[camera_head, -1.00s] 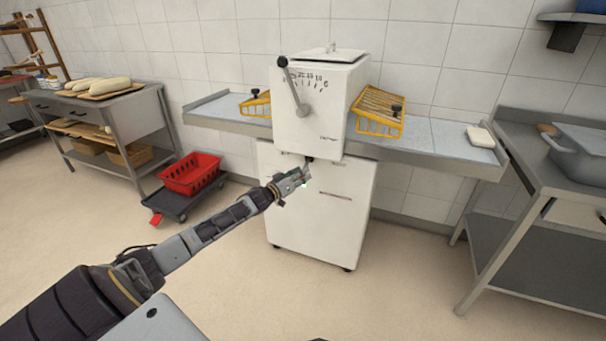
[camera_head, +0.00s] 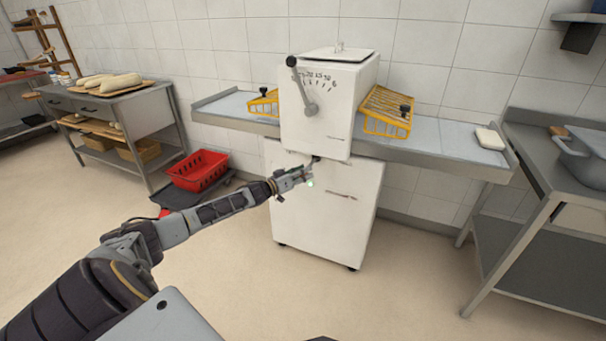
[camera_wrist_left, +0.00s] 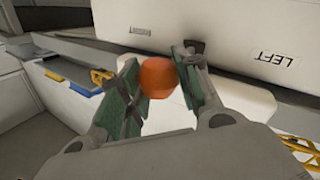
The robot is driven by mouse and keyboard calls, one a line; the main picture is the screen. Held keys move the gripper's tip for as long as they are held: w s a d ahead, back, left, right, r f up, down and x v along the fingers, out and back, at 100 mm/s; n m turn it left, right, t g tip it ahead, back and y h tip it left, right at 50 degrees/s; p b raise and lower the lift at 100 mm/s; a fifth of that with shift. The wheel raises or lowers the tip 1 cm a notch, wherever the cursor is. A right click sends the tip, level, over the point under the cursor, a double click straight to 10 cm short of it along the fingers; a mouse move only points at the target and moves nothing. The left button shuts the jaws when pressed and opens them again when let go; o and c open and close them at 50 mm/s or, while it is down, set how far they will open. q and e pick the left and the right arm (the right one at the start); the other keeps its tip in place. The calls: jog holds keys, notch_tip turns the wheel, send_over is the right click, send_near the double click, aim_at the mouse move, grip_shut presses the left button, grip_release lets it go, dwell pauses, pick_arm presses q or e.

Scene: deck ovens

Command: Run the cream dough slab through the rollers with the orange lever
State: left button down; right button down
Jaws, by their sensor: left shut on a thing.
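The cream dough slab (camera_head: 489,138) lies flat at the right end of the machine's right-hand table (camera_head: 440,148). The white roller machine (camera_head: 316,122) stands against the wall, in the middle of the head view. In the left wrist view, the orange lever's round knob (camera_wrist_left: 158,77) sits between the two fingers of my left gripper (camera_wrist_left: 160,84), which is shut on it. In the head view my left gripper (camera_head: 304,177) is at the machine's front, just below the upper housing, and hides the orange knob. My right gripper is not in view.
A dial lever with a black knob (camera_head: 291,61) points up-left on the machine's front. Yellow guards (camera_head: 387,111) flank the housing. A red crate (camera_head: 198,170) stands low at left. A steel table with a pot (camera_head: 585,160) is at right. The floor in front is clear.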

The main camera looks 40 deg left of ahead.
pick_arm(q)
jog(key=c, duration=1)
grip_release()
jog(key=shift+s, duration=0.2)
jog(key=shift+v, duration=5.7)
jog(key=shift+f, duration=0.1)
